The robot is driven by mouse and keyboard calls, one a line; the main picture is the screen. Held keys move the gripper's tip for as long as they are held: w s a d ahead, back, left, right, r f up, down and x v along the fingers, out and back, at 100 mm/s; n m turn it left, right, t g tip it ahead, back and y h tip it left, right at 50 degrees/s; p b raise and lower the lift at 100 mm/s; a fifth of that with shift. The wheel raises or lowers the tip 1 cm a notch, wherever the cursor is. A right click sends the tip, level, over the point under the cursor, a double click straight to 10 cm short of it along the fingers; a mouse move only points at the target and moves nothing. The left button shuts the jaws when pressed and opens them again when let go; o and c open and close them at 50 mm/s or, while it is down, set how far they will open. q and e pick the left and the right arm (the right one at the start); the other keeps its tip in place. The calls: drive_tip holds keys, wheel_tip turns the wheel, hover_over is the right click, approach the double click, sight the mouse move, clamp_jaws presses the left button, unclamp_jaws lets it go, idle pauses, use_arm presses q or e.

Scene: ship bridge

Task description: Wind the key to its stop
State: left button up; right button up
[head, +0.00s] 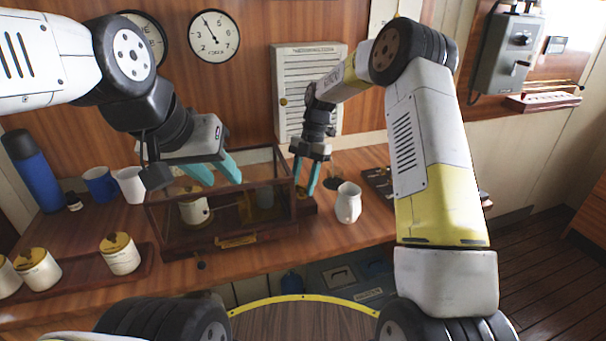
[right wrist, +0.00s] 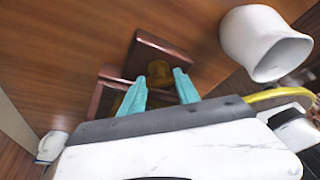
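A glass-sided wooden case (head: 172,246) stands on the counter, with a white and brass drum (head: 194,208) inside. A small dark wooden block (right wrist: 165,50) adjoins the case's right end. A brass piece (right wrist: 158,72), perhaps the key, sits at this block; its shape is unclear. My right gripper (head: 304,190) points down over the case's right end. In the right wrist view its teal fingers (right wrist: 160,85) are apart, with the brass piece just beyond and between the tips. I cannot see contact. My left gripper (head: 215,176) is open and empty above the case's lid.
A white jug (head: 348,204) stands close right of my right gripper, also in the right wrist view (right wrist: 264,44). Lidded jars (head: 120,255) stand on a rack at left. Mugs (head: 100,184) and a blue flask (head: 35,172) are behind. Clocks (head: 214,36) hang on the wall.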

clamp_jaws()
drive_tip(key=m+t+y, duration=0.1)
drive_tip(key=m, duration=0.4)
drive_tip(key=shift+s+d, duration=0.1)
drive_tip(key=shift+d, duration=0.05)
drive_tip(key=m+t+y, duration=0.1)
drive_tip(key=m+t, duration=0.1)
drive_tip(key=m, duration=0.2)
drive_tip(key=shift+s, duration=0.15)
drive_tip(key=m+t, duration=0.1)
drive_tip(key=m, duration=0.2)
drive_tip(key=m+t, duration=0.1)
drive_tip(key=m, duration=0.2)
drive_tip(key=shift+s+r+m+t, duration=0.1)
drive_tip(key=shift+s+m+t, duration=0.05)
drive_tip(key=shift+m+t, duration=0.2)
drive_tip(key=m+t, duration=0.1)
drive_tip(key=m, duration=0.1)
drive_tip(key=m+t+h, duration=0.1)
drive_tip(key=m, duration=0.2)
drive_tip(key=shift+s+m, duration=0.1)
drive_tip(key=shift+m, duration=0.25)
drive_tip(key=shift+m+h, duration=0.3)
drive_tip(key=o, duration=0.6)
unclamp_jaws()
